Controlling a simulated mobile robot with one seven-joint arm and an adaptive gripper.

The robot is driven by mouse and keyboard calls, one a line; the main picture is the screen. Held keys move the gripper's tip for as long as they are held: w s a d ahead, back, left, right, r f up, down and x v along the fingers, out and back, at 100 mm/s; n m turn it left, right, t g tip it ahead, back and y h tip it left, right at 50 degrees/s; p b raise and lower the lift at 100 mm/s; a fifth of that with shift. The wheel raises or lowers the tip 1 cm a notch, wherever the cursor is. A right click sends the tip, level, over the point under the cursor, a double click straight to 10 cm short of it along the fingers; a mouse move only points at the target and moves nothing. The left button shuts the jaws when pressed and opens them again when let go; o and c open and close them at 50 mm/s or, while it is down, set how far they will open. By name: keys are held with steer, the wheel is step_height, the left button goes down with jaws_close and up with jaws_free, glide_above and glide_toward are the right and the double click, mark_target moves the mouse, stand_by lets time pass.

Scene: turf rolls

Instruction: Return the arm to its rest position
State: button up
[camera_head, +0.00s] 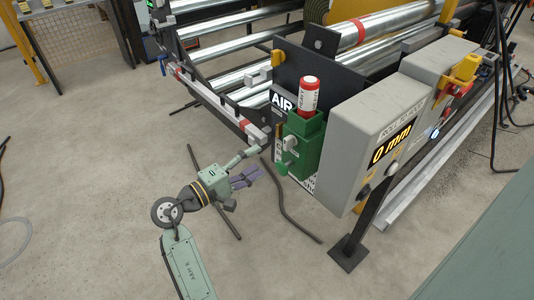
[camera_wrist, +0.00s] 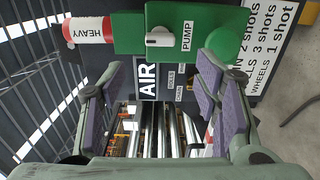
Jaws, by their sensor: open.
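My gripper (camera_head: 254,164) hangs over the concrete floor in the head view, left of the green pump box (camera_head: 304,145). It is open and empty, its purple pads spread apart. In the wrist view, my gripper (camera_wrist: 160,75) shows both fingers wide open with nothing between them. Beyond them are the green pump box (camera_wrist: 215,22) with its pale knob (camera_wrist: 159,37) and the AIR sign (camera_wrist: 147,78). The fingers appear clear of the box. My arm runs from the lower left of the head view; its base end is out of view.
A red and white cartridge (camera_head: 308,97) stands in the pump box's top; its HEAVY label shows in the wrist view (camera_wrist: 88,31). A grey control box (camera_head: 375,138) reading 0 mm and a roller machine (camera_head: 260,60) are close by. Thin dark bars lie on the floor. Open floor surrounds my arm.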

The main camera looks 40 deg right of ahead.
steer(key=shift+s+a, duration=0.1)
steer(key=shift+a, duration=0.65)
